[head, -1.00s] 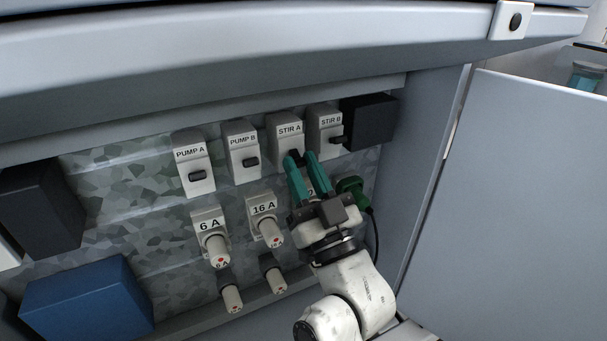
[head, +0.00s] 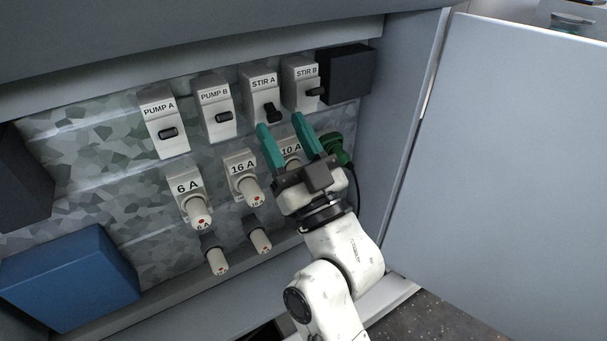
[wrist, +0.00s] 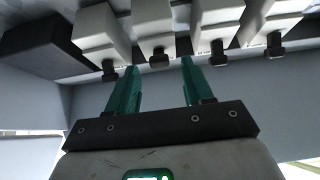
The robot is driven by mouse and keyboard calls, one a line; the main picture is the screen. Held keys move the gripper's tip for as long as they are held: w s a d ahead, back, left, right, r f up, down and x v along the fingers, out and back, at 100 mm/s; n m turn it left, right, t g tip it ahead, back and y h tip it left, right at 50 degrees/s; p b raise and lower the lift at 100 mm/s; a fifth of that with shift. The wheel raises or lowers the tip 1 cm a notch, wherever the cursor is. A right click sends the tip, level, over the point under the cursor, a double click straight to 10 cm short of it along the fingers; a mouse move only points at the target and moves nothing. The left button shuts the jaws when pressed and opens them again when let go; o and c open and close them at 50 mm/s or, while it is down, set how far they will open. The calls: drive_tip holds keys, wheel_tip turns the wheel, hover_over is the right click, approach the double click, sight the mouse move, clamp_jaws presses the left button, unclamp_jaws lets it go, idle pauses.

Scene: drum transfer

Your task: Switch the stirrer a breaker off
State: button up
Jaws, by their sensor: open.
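The STIR A breaker (head: 262,84) is a white block in the top row on the panel, between PUMP B and STIR B.
PUMP A (head: 163,122), PUMP B (head: 215,105) and STIR B (head: 299,82) stand in the same row. A black box (head: 345,73) is at the right. Fuse holders marked 6 A (head: 190,198), 16 A (head: 245,178) and 10 A (head: 290,150) sit below. A green plug (head: 337,147) is beside my gripper.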

drive_tip(key=b+v, duration=0.2)
drive_tip(key=v, duration=0.7)
idle(0.4)
drive_tip(key=shift+f, duration=0.1)
idle(0.4)
